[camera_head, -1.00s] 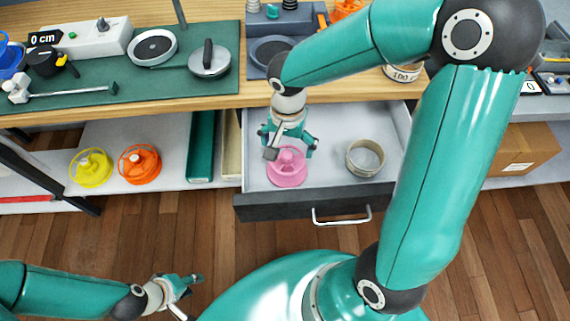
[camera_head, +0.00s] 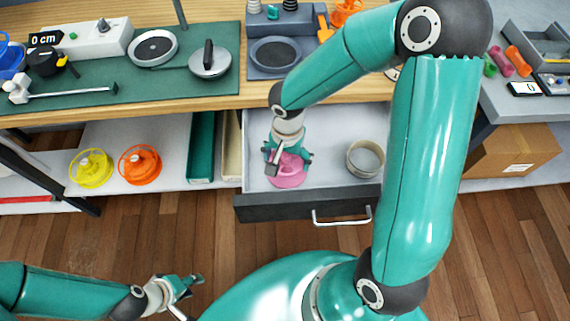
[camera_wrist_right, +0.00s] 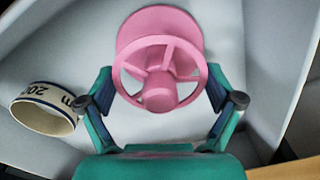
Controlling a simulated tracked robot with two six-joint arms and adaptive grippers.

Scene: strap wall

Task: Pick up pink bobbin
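The pink bobbin (camera_head: 287,172) stands in the open drawer, toward its left side. In the right wrist view the pink bobbin (camera_wrist_right: 160,62) lies between the two fingers, its spoked flange facing the camera. My right gripper (camera_head: 287,160) is over the bobbin from above, fingers spread to either side of it.
A cream tape roll (camera_head: 366,158) lies in the drawer right of the bobbin; it also shows in the wrist view (camera_wrist_right: 44,110). The drawer front (camera_head: 270,208) has a metal handle. Yellow (camera_head: 91,168) and orange (camera_head: 139,165) bobbins stand on the lower shelf. The wooden worktop edge overhangs behind.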

